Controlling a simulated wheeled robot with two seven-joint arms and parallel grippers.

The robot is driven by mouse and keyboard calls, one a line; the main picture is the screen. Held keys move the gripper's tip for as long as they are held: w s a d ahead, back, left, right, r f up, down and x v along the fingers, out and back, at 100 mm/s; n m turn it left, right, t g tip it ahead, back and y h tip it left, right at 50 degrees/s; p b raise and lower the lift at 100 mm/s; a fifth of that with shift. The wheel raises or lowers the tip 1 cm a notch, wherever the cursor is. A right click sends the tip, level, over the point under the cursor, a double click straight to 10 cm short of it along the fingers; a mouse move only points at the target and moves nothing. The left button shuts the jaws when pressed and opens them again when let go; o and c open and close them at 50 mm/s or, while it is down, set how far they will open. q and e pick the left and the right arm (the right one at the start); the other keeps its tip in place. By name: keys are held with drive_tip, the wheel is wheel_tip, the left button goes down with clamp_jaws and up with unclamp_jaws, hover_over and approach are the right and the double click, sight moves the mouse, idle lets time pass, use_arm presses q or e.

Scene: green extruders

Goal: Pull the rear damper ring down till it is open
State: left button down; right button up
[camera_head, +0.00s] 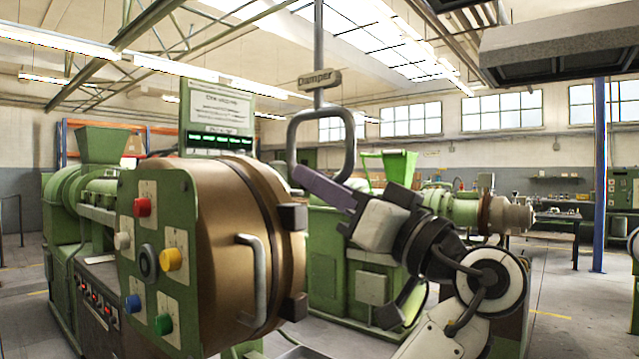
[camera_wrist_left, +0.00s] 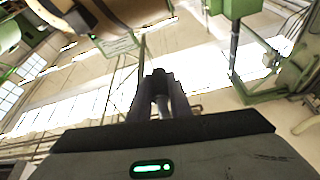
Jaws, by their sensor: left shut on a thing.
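The damper ring (camera_head: 292,140) is a dark grey rounded loop on a vertical rod, under a small plate (camera_head: 320,79) marked "Damper". It hangs right of the green extruder's round brown head. My left gripper (camera_head: 312,184) is at the ring's lower end, its fingers shut on the ring; the fingers hide the ring's bottom bar. In the left wrist view the two dark fingers (camera_wrist_left: 160,98) are close together with a grey piece between them. My right gripper is not in view.
The brown extruder head (camera_head: 220,230) with its handle (camera_head: 254,280) and a button panel (camera_head: 155,260) stand close left of my left gripper. Another green extruder (camera_head: 345,255) is behind my arm. A blue post (camera_head: 599,170) stands at the right. A grey hood (camera_head: 560,50) hangs upper right.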

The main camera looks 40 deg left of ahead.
use_arm(q)
drive_tip(key=shift+f, duration=0.4)
drive_tip(key=c, duration=1.6)
unclamp_jaws()
drive_tip(key=shift+c, duration=0.2)
drive_tip(key=shift+r, duration=0.1)
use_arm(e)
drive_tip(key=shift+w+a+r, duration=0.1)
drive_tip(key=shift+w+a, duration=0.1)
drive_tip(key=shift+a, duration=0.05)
use_arm(q)
drive_tip(key=shift+d, duration=0.25)
drive_tip(key=b+v, duration=0.2)
drive_tip(key=v, duration=0.8)
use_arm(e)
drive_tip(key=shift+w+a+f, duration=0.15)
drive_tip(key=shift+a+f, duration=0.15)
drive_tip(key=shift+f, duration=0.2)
